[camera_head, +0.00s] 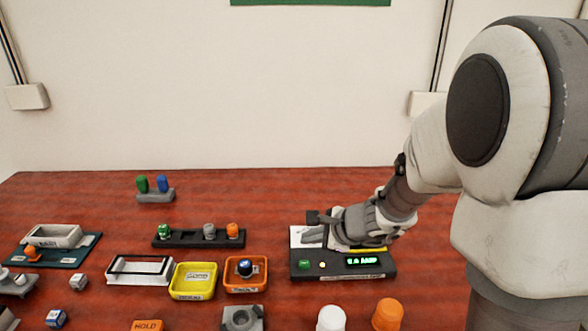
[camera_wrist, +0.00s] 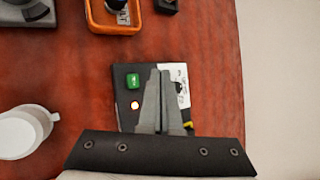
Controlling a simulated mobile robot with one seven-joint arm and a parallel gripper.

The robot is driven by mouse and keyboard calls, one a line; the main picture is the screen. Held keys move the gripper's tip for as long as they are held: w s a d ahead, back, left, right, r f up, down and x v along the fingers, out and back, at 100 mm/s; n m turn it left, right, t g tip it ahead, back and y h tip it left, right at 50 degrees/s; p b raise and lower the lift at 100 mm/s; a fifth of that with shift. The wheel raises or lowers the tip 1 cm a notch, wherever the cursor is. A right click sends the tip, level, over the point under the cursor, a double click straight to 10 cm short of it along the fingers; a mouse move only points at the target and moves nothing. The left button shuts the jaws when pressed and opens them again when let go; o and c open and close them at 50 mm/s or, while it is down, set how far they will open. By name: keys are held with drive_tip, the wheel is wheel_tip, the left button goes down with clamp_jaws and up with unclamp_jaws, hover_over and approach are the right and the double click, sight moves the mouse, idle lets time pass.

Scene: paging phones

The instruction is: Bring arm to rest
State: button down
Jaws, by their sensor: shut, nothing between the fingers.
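My gripper (camera_head: 312,232) is at the end of my arm, which reaches in from the right in the head view. It is over a black device (camera_head: 342,272) with a green button, a small light and a lit green display. In the wrist view the two fingers of my gripper (camera_wrist: 155,72) are together and hold nothing. The black device (camera_wrist: 126,98) lies beneath them, its green button just left of the fingertips. A white card (camera_wrist: 182,72) shows beside the fingers. I cannot tell whether the fingertips touch the device.
Left of the device are an orange tray (camera_head: 246,288), a yellow tray (camera_head: 194,295) and a black rack (camera_head: 190,243) with colored pegs. A white cylinder (camera_head: 331,318) and an orange cylinder (camera_head: 387,315) stand in front. The red-brown table (camera_head: 260,190) is clear behind the device.

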drive_tip(key=s+a+r+n+g+p, duration=0.1)
drive_tip(key=s+r+n+g+p, duration=0.15)
drive_tip(key=s+r+n, duration=0.95)
drive_tip(key=s+d+r+n+h+p, duration=0.1)
drive_tip(key=s+d+r+n+h, duration=0.2)
drive_tip(key=s+d, duration=0.2)
drive_tip(key=s+d+r+n+t+h+p, duration=0.1)
drive_tip(key=s+d+r+n+h+p, duration=0.1)
drive_tip(key=s+d+r+n+h, duration=0.1)
drive_tip(key=s+d+r, duration=0.1)
drive_tip(key=s+d, duration=0.1)
drive_tip(key=s, duration=0.1)
drive_tip(key=shift+s+n, duration=0.3)
